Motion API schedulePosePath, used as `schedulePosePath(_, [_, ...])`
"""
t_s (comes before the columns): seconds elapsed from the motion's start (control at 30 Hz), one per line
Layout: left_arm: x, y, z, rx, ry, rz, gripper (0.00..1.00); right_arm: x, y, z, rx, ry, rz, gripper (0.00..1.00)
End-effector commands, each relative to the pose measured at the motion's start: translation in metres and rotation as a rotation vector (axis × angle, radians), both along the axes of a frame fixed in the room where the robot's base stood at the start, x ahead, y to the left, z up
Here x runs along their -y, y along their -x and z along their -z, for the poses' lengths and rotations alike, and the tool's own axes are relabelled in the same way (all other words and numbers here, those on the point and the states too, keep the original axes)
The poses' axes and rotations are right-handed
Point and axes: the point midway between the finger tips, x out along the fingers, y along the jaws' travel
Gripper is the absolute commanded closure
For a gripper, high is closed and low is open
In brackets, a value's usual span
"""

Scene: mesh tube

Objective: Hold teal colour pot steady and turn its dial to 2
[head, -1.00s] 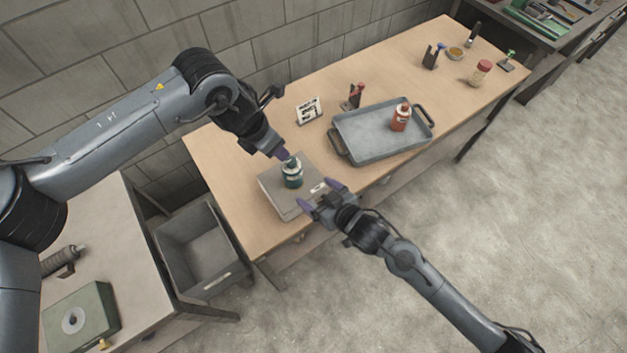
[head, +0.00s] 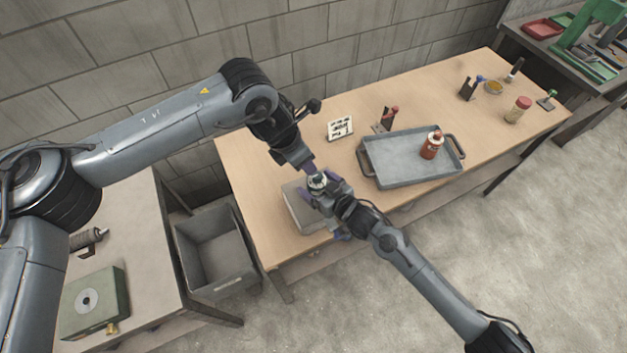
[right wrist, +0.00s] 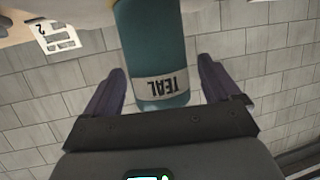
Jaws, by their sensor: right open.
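The teal colour pot (head: 317,182) stands over the grey slab (head: 297,212) on the wooden table; in the head view only its top shows clearly. In the right wrist view the teal pot (right wrist: 158,50) has a TEAL label, upside down in the picture, and lies between the spread fingers. My right gripper (head: 322,212) is open at the pot's front side; its two fingers also show in the right wrist view (right wrist: 162,68), with gaps beside the pot. My left gripper (head: 309,168) is at the pot's top, its jaws too small to read. The dial's setting cannot be read.
A white card (head: 340,128) stands behind; in the right wrist view the card (right wrist: 57,38) shows a 2. A grey tray (head: 399,173) holds a red bottle (head: 432,145). A dark stand (head: 385,120) is behind it. A grey bin (head: 215,255) is left of the table.

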Motion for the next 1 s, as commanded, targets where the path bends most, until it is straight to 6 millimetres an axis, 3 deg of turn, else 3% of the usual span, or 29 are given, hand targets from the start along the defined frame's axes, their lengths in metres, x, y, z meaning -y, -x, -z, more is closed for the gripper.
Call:
schedulePosePath(0.23, [0.0,0.0,0.0,0.0,0.0,0.0,0.57,-0.012,-0.014,0.007,0.0,0.0,0.001,0.1])
schedulePosePath(0.63, [0.0,0.0,0.0,0.0,0.0,0.0,0.57,-0.014,-0.017,0.008,0.0,0.0,0.0,0.1])
schedulePosePath(1.0, [0.0,0.0,0.0,0.0,0.0,0.0,0.57,-0.014,-0.017,0.008,0.0,0.0,0.0,0.66])
